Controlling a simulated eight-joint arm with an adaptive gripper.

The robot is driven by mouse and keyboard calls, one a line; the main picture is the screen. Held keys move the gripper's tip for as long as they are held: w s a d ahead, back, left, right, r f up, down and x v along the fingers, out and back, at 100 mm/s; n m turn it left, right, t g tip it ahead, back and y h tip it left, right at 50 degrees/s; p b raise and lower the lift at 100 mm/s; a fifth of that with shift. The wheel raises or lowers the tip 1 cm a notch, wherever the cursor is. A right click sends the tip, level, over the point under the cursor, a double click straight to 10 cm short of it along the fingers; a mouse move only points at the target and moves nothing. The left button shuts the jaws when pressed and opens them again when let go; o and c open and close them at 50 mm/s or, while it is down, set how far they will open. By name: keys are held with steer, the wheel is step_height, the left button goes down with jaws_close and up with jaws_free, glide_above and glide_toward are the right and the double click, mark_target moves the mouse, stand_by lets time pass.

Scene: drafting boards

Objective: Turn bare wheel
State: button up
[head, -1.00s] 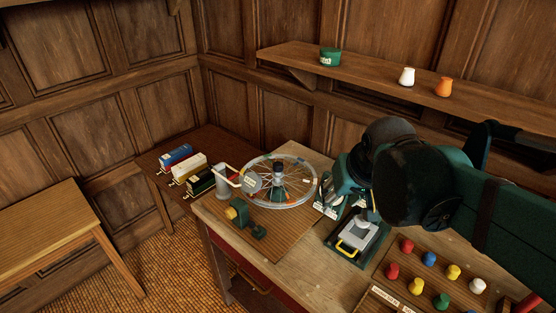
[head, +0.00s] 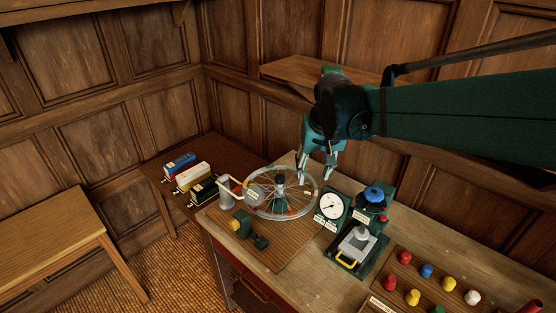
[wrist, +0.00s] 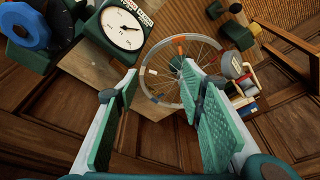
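The bare wheel (head: 257,207) is a spoked wheel with a pale rim, lying flat around a dark hub on a wooden board on the bench. Coloured marks show on its spokes and rim. My gripper (head: 317,180) hangs above the rim's far right side. In the wrist view my gripper (wrist: 163,85) is open, with nothing between its green-padded fingers. Whether a fingertip touches the rim cannot be told.
A dial gauge (head: 331,206) and a device with a blue knob (head: 373,196) stand right of the wheel. A grey post with a crank arm (head: 226,188) stands at its left. Coloured knobs (head: 427,271) sit on a board at the right front.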

steer(key=w+a+f+g+p, duration=0.1)
steer(key=w+a+f+p, duration=0.2)
steer(key=w, duration=0.6)
steer(key=g+p, duration=0.2)
steer(key=p, duration=0.1)
glide_above(280, 176)
steer(key=f, duration=0.3)
steer(key=shift+s+d, duration=0.2)
steer(key=shift+s, duration=0.1)
steer(key=shift+w+a+f, duration=0.2)
steer(key=shift+w+f, duration=0.1)
steer(key=shift+f, duration=0.1)
steer(key=shift+f, duration=0.1)
steer(key=shift+f, duration=3.8)
